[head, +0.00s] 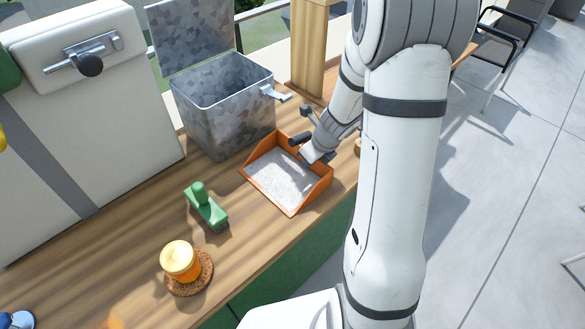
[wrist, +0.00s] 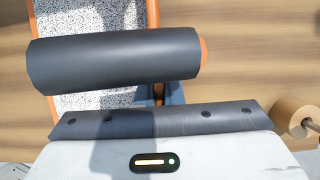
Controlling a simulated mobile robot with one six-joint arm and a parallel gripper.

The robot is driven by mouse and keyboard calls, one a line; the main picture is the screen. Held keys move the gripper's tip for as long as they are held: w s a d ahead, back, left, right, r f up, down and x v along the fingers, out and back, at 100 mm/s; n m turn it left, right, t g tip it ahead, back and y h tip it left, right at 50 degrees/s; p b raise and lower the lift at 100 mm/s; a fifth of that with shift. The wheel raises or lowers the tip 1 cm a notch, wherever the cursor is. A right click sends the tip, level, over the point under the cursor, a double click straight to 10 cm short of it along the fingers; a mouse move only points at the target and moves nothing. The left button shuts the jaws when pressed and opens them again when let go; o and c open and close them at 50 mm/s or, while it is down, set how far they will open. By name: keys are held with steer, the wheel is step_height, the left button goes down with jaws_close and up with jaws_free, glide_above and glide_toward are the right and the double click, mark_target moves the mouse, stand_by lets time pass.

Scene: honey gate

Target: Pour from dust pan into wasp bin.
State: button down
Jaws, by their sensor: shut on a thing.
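The orange dust pan (head: 281,203) sits on the wooden counter in the head view, with a layer of pale grey, speckled dust (head: 285,176) in it. My gripper (head: 304,150) is at the pan's back right side, shut on it; the exact hold is partly hidden by my arm. In the wrist view the dust pan (wrist: 154,14) lies beyond my dark finger pads, its speckled dust (wrist: 95,15) in sight. The wasp bin appears to be the grey mottled metal box (head: 222,110) just behind and left of the pan, its lid (head: 190,35) raised and its top open.
An orange cup (head: 181,261) stands on a brown coaster (head: 192,284) nearer the front. A white cabinet (head: 100,130) is at the left and a wooden post (head: 308,50) behind. The counter's front edge is close to the pan.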

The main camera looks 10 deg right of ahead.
steer(key=shift+r, duration=0.15)
steer(key=shift+r+p, duration=1.4)
steer(key=shift+p, duration=0.2)
stand_by(0.3)
steer(key=shift+r+p, duration=3)
steer(key=shift+p, duration=0.05)
